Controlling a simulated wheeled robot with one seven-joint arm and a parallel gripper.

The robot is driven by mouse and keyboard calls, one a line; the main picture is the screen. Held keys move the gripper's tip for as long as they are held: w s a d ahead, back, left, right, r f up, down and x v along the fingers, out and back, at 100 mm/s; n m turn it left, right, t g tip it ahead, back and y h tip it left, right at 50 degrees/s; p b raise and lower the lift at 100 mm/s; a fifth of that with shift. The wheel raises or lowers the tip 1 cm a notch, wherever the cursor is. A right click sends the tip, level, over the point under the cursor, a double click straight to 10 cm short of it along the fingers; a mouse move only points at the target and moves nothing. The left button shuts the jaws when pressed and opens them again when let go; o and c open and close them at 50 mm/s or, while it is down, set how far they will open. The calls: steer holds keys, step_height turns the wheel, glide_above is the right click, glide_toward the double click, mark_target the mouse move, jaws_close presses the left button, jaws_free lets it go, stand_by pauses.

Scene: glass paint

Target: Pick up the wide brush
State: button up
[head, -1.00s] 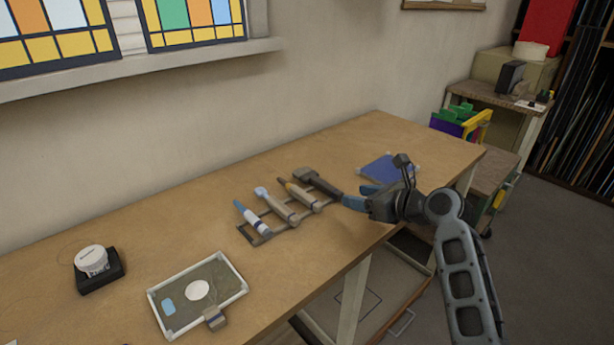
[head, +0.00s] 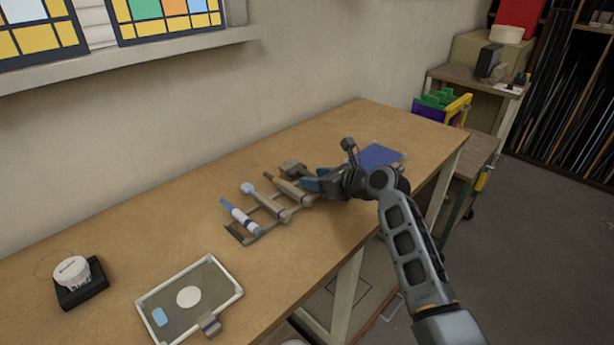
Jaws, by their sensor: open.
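The wide brush (head: 292,168) lies at the right end of a low rack (head: 243,236) on the wooden table, with its dark broad head toward the wall.
Other tools lie on the rack left of the brush: a brown-tipped one (head: 289,190), one with a pale blue round end (head: 265,203) and a blue-and-white one (head: 240,216). A blue square (head: 376,155) lies behind my gripper. A framed panel (head: 236,292) and white-topped jar (head: 73,270) are left.

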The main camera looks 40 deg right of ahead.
steer(key=shift+c, duration=0.4)
jaws_close()
